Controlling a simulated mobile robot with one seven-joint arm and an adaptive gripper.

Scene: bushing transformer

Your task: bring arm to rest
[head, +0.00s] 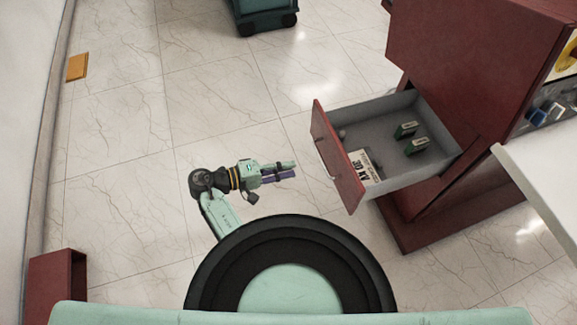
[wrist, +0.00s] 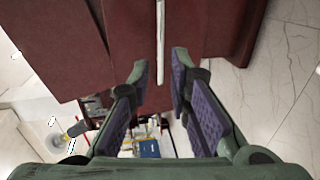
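My gripper (head: 291,169) is stretched out over the floor in the head view, pointing right towards the front of an open drawer. It is apart from the drawer front. In the wrist view its two purple-padded fingers (wrist: 160,65) are spread with a gap between them and nothing held. The red drawer front (head: 337,158) has a pale handle, which shows in the wrist view as a thin bar (wrist: 160,40) beyond the fingertips.
The open drawer (head: 390,104) holds two small green boxes (head: 411,138) and a printed pack (head: 364,166). It juts from a red cabinet (head: 470,50). A white surface (head: 545,165) stands at right. Tiled floor (head: 125,190) is clear to the left; a dark teal wheeled thing (head: 265,15) is at the top.

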